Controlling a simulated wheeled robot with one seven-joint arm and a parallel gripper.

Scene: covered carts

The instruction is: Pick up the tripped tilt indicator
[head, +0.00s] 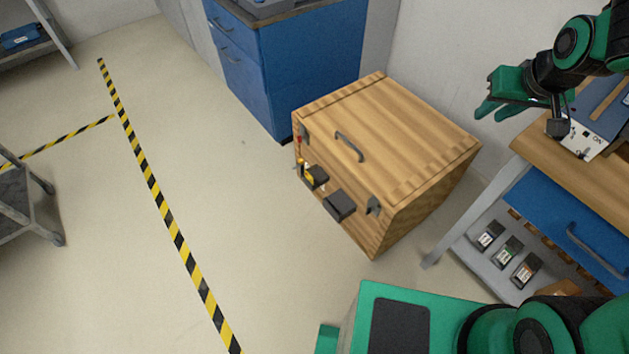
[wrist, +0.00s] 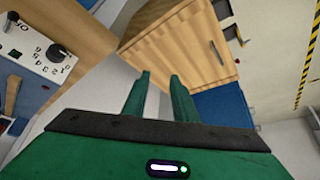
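I cannot make out for sure which item is the tripped tilt indicator. Small dark devices with pale labels lie on the grey shelf under the bench: a left one (head: 489,235), a middle one with some green (head: 508,251) and a right one with an orange-red patch (head: 526,270). My gripper (head: 486,112) is raised beside the bench, right of the crate. Its fingers are apart and empty in the wrist view (wrist: 160,90).
The wooden-topped bench (head: 530,145) with a blue drawer (head: 575,220) stands at right and carries a control box with knobs (wrist: 40,45). A blue cabinet (head: 295,70) stands behind the crate. Floor left of the crate is clear, marked with striped tape (head: 160,205).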

